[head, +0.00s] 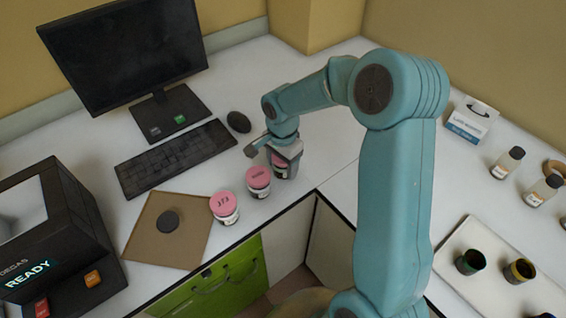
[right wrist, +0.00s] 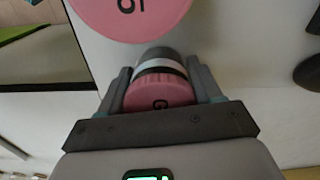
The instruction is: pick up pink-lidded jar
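Three pink-lidded jars stand in a row near the white bench's front edge. The left jar (head: 225,207) and the middle jar (head: 258,182) are free. My right gripper (head: 284,161) is at the far right jar (head: 279,160), which it partly hides. In the right wrist view, this jar (right wrist: 160,92) lies between the two fingers of my right gripper (right wrist: 161,85), which look closed against its sides. Whether it is off the bench is hard to tell. Another pink lid (right wrist: 130,12) is close by at the top. My left gripper is not in view.
A monitor (head: 125,50), keyboard (head: 175,157) and mouse (head: 238,122) are behind the jars. A brown mat (head: 165,240) with a dark disc (head: 167,221) is to the left. Bottles (head: 507,163) and a white tray (head: 475,235) with dark cups stand at the right.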

